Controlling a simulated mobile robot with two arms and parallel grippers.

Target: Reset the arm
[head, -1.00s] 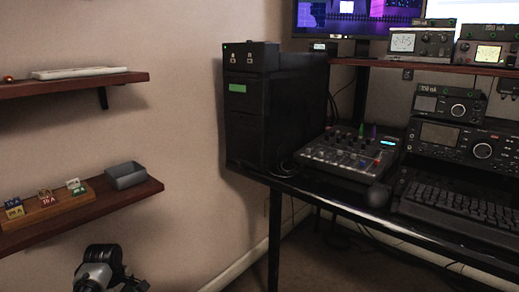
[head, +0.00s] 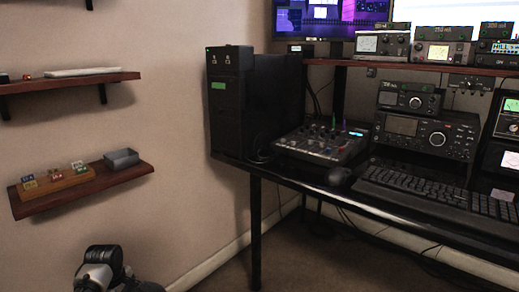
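One of my arms shows as a black and silver link (head: 104,268) at the bottom left of the head view. Its gripper fingers are not visible, so I cannot see whether it is open or shut. My other arm is out of view. The radio with a large round knob (head: 437,139) stands on the black desk (head: 300,177) at the right, with a smaller knobbed unit (head: 409,98) on top of it.
A mixer (head: 322,141) and a black computer tower (head: 231,106) stand on the desk, with a keyboard (head: 430,188) in front of the radio. Wall shelves (head: 85,191) hold small labelled blocks and a grey tray (head: 122,158). The floor (head: 330,255) below looks clear.

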